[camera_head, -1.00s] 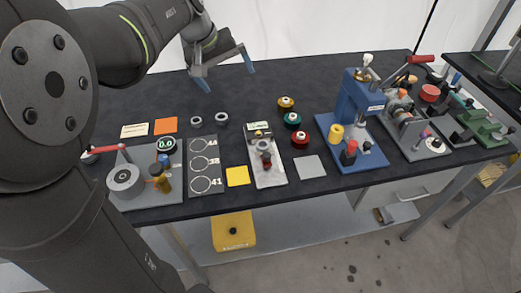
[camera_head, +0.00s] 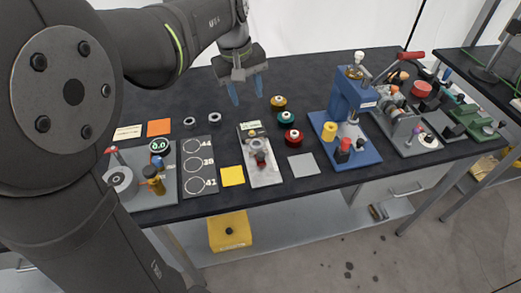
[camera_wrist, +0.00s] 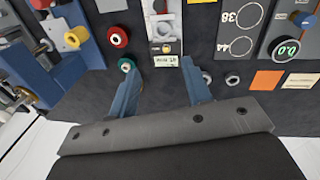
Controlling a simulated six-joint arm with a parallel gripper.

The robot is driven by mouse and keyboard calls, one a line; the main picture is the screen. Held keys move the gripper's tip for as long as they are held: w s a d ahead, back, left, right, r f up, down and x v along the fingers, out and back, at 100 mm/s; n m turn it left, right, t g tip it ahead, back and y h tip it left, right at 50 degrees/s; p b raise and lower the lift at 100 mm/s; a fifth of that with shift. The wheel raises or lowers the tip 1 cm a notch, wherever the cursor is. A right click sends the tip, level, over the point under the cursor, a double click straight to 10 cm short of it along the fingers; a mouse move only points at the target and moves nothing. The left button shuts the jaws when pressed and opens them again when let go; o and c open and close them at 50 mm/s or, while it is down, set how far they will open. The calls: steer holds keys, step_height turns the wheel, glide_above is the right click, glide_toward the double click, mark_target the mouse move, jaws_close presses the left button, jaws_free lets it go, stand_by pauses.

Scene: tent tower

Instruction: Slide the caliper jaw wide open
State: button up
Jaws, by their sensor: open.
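A grey station plate (camera_head: 158,196) at the left front of the bench carries a round 0.0 readout (camera_head: 159,146), which also shows at the right of the wrist view (camera_wrist: 286,48). On this plate stand a grey disc (camera_head: 119,179) with a red-tipped arm, a brass-coloured part (camera_head: 154,181) and a small blue part; this looks like the caliper station, but I cannot make out its jaw clearly. My gripper (camera_head: 247,93) is open and empty, above the back middle of the bench, apart from everything. In the wrist view my gripper (camera_wrist: 160,78) points toward the middle plate.
A dark board (camera_head: 200,187) with ring outlines lies right of the station. Two grey rings (camera_head: 213,121) lie behind it. Several coloured spools (camera_head: 286,118), a white-topped plate (camera_head: 266,177) and a blue press (camera_head: 346,110) stand farther right.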

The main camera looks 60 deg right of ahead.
steer(key=y, duration=0.2)
glide_above(261, 154)
steer(key=f+n, duration=0.1)
steer(key=shift+t, duration=0.4)
step_height(261, 154, down, 17)
steer(key=shift+f, duration=0.15)
steer(key=shift+c, duration=0.3)
steer(key=c, duration=0.8)
